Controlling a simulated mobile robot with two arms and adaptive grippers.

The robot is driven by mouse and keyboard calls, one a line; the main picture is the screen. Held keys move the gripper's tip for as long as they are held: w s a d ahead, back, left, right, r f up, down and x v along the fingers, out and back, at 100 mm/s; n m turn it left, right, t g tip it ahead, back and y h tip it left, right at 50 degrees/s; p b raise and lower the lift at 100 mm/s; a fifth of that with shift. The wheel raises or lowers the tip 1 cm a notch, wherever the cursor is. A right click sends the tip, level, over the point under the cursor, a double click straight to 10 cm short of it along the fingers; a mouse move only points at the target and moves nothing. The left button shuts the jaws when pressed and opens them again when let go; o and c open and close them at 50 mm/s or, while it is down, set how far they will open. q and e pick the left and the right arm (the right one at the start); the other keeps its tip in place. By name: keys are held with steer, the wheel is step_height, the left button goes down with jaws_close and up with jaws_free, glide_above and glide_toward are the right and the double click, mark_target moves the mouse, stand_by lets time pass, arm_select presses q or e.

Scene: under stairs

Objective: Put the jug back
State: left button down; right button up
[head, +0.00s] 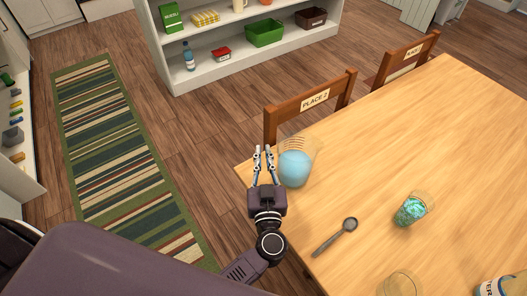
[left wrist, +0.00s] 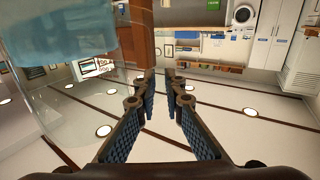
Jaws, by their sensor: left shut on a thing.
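The jug (head: 295,168) is clear, with blue liquid inside. It shows over the left corner of the wooden table (head: 455,140), in front of the chair marked PLACE 2. I cannot tell whether its base touches the table. My left gripper (head: 264,150) is at the jug's left side, its fingers shut on the jug, probably at a clear handle that is hard to see. In the left wrist view the jug (left wrist: 75,35) fills the upper left, beside the nearly closed fingers (left wrist: 162,75). My right gripper is not in view.
A glass with teal contents (head: 411,210), a dark spoon (head: 336,237), an empty-looking glass (head: 400,285) and a labelled bottle (head: 497,287) are on the table. Chairs (head: 312,101) line its far side. A white shelf (head: 180,78) holds several items. A striped rug (head: 115,150) lies left.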

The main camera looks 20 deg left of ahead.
arm_select(q)
steer(key=c, duration=2.3)
jaws_free()
steer(key=shift+f, duration=0.1)
steer(key=shift+c, duration=0.2)
steer(key=o, duration=0.3)
